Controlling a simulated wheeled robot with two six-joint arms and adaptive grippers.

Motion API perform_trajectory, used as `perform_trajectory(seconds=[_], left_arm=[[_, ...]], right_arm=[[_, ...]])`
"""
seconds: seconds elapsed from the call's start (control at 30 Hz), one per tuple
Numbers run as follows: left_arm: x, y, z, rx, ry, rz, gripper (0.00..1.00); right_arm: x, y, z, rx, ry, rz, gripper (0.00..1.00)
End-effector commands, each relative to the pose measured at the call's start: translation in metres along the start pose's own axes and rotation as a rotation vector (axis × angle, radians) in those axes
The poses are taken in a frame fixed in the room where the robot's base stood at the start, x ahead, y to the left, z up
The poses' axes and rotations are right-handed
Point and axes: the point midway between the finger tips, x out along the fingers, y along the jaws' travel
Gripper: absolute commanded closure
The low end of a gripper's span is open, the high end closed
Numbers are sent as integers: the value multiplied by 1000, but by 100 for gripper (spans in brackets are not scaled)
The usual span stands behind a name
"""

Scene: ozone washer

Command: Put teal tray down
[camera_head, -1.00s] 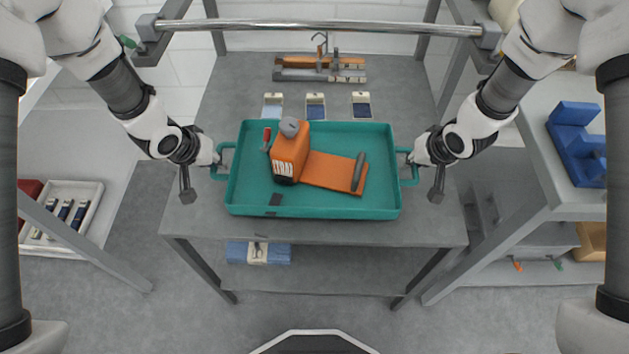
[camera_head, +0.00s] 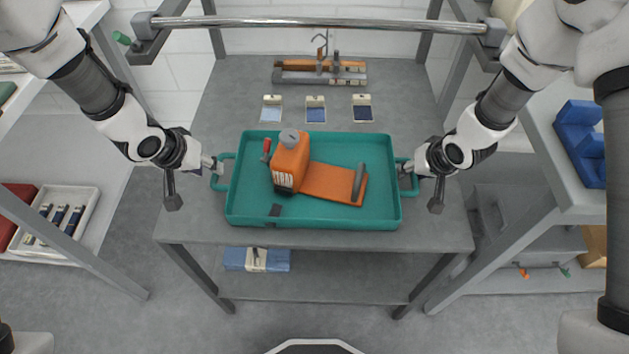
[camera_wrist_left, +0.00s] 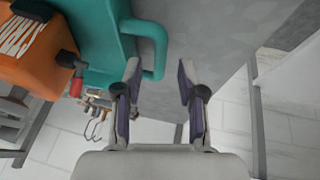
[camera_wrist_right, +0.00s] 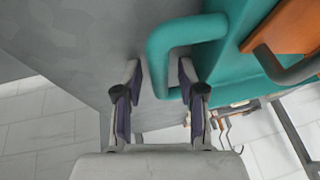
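The teal tray (camera_head: 240,212) rests flat on the grey table. It carries an orange block-shaped device (camera_head: 290,160) with a grey cap and red lever, and an orange plate (camera_head: 328,182) with a grey handle. My left gripper (camera_head: 212,166) is open at the tray's left handle (camera_wrist_left: 158,60). My right gripper (camera_head: 409,167) is open at the right handle (camera_wrist_right: 165,42). In the right wrist view, the loop reaches between its spread fingertips.
The grey table (camera_head: 230,90) has bare room behind and beside the tray. Several small card holders (camera_head: 316,108) and orange and grey bars (camera_head: 318,72) stand at the back. A metal rail (camera_head: 315,24) crosses above. A side table with a blue block (camera_head: 582,140) is at right.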

Motion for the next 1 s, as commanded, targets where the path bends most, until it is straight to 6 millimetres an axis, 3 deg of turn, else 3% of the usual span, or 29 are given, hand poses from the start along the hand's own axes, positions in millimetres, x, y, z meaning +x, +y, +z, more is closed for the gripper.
perform_trajectory(seconds=[0.1,0.2,0.47,0.57,0.8,1.0], left_arm=[[-36,0,-1,-1,5,1,60],[-57,0,0,0,3,1,60],[-74,0,0,0,0,-1,60],[-74,0,1,-1,-1,-1,60],[-74,0,0,-1,-1,-1,60],[-74,0,0,0,-1,-1,60]], right_arm=[[0,0,0,0,0,0,60],[0,0,0,0,0,0,60],[-4,0,0,0,0,0,60],[-17,0,-1,0,2,-1,60],[-78,0,-1,1,6,-2,60],[-114,0,0,0,4,-2,60]])
